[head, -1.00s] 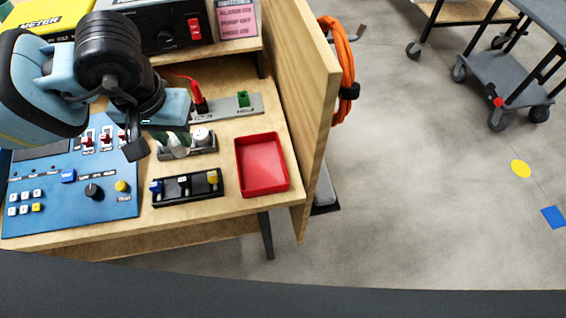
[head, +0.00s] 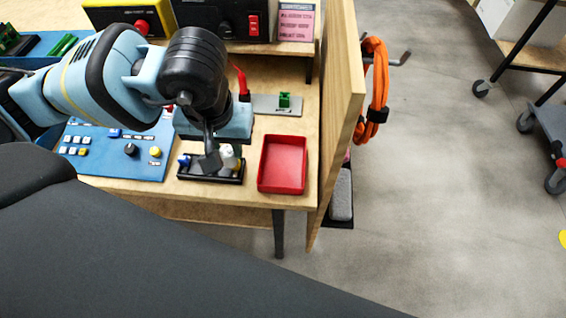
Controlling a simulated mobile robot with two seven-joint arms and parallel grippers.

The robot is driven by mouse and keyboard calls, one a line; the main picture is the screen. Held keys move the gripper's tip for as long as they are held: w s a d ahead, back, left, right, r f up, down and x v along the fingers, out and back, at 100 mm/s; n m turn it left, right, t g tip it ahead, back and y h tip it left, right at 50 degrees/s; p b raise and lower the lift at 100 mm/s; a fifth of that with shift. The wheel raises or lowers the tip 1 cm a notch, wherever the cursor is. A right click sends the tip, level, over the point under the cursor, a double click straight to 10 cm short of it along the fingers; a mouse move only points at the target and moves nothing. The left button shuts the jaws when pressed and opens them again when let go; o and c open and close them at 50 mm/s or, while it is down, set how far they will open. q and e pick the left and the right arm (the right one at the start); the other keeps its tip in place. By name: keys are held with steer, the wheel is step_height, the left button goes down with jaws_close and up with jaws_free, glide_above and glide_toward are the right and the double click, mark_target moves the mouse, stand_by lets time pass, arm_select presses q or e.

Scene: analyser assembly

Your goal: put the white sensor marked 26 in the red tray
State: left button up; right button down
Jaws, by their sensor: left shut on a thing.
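My left gripper (head: 218,160) hangs over the black rack (head: 212,178) and is shut on a white sensor (head: 229,157), which shows just right of the dark finger. No number can be read on it, and its lower end is hard to tell from the rack behind it. The red tray (head: 283,165) lies empty on the bench to the right of the rack. My gripper and wrist hide the area behind the rack. My right gripper is not in view.
A blue control panel (head: 118,160) lies left of the rack. A grey plate with a green block (head: 284,100) and a red probe (head: 242,82) are behind. A wooden side wall (head: 340,125) stands right of the tray, with an orange cable (head: 376,85) beyond it.

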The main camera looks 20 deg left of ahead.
arm_select(q)
steer(key=s+n+p, duration=0.2)
steer(key=s+n, duration=0.3)
steer(key=s, duration=0.2)
steer(key=b, duration=0.4)
glide_above(282, 165)
steer(key=f, duration=0.4)
steer(key=shift+s+d+f, duration=0.2)
steer(key=shift+s+f, duration=0.1)
steer(key=shift+f, duration=0.05)
steer(key=shift+f, duration=0.1)
steer(key=shift+f+b, duration=0.35)
steer(key=shift+f, duration=0.2)
